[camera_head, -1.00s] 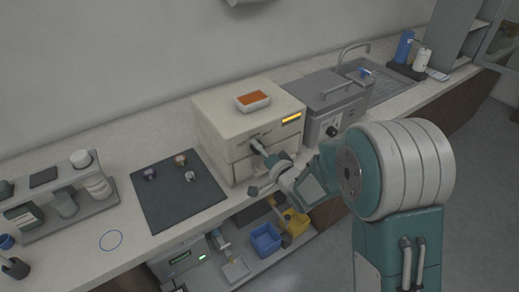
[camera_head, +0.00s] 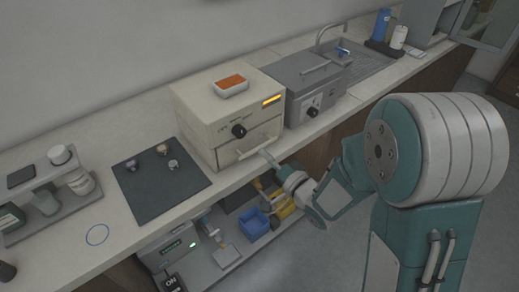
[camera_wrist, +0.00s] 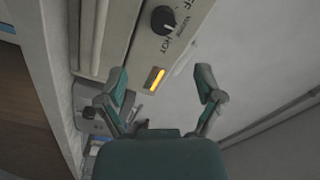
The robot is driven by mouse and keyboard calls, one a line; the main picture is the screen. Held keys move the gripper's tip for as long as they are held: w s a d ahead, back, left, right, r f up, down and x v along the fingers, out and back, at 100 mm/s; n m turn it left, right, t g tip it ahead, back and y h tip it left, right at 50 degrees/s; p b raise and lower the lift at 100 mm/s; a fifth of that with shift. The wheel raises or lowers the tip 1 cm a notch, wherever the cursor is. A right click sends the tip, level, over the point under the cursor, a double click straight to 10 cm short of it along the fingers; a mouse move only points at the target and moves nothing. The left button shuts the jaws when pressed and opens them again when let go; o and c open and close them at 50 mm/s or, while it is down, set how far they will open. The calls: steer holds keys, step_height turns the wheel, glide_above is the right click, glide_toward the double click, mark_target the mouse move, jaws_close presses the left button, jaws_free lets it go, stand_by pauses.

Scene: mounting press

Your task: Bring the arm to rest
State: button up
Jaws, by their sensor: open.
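My gripper (camera_wrist: 162,85) is open in the wrist view, its two fingers spread with nothing between them. In the head view my gripper (camera_head: 268,160) is in front of the cream mounting press (camera_head: 200,122), near its pale front handle; I cannot tell whether it touches the handle. The press has a black knob (camera_head: 238,131) and a lit orange display (camera_head: 271,99). The knob (camera_wrist: 163,20) and the orange light (camera_wrist: 154,79) also show in the wrist view. My arm reaches in from the right, bent low over the counter edge.
A white dish with orange contents (camera_head: 231,86) sits on the press. A grey lidded bath (camera_head: 318,90) stands close on the right. A dark mat (camera_head: 158,186) with several small pieces lies left. Blue (camera_head: 255,223) and yellow bins are below the counter. Open floor lies at right.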

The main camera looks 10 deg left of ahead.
stand_by(0.5)
steer(key=d+r+n+h, duration=0.1)
steer(key=d+r+h, duration=0.3)
steer(key=d+h, duration=0.3)
steer(key=d+r+h, duration=0.4)
steer(key=d+h, duration=0.1)
steer(key=d, duration=0.5)
steer(key=s+d+r+n+g, duration=0.1)
steer(key=s+d+r+g, duration=0.1)
steer(key=s, duration=0.8)
steer(key=s+d+r+g+h, duration=0.1)
steer(key=s+d+g, duration=0.3)
steer(key=s, duration=0.6)
steer(key=shift+r+n+h, duration=0.3)
steer(key=shift+r+n, duration=0.05)
steer(key=shift+n, duration=0.05)
stand_by(3.4)
